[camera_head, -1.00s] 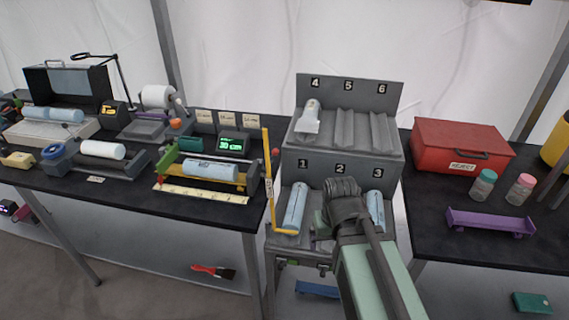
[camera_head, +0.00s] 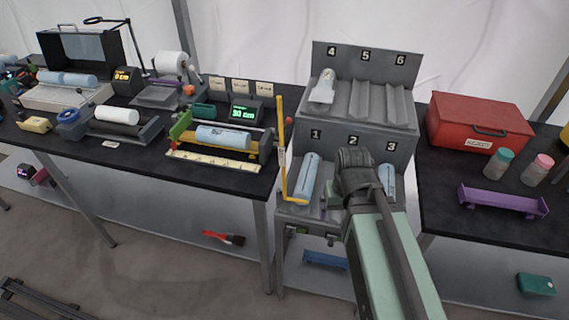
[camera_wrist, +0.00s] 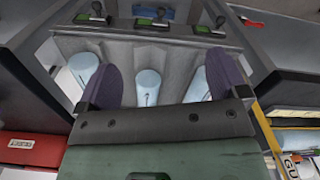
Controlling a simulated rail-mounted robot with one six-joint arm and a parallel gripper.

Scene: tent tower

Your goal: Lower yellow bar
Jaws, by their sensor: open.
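The yellow bar (camera_head: 281,150) stands nearly upright at the left edge of the grey rack (camera_head: 364,129). A short yellow foot at its lower end runs right, in front of lane 1. In the wrist view the yellow bar (camera_wrist: 267,132) shows at the right edge, outside my fingers. My gripper (camera_wrist: 162,66) is open, its two purple fingers spread over the lower lanes. A pale blue cylinder (camera_wrist: 148,86) shows between them, with nothing gripped. In the head view my own wrist hides most of the fingers and lane 2.
Lanes 5 and 6 are empty. Left is a bench with a measuring cradle (camera_head: 262,147); right are a red reject box (camera_head: 480,123) and a purple stand (camera_head: 503,202).

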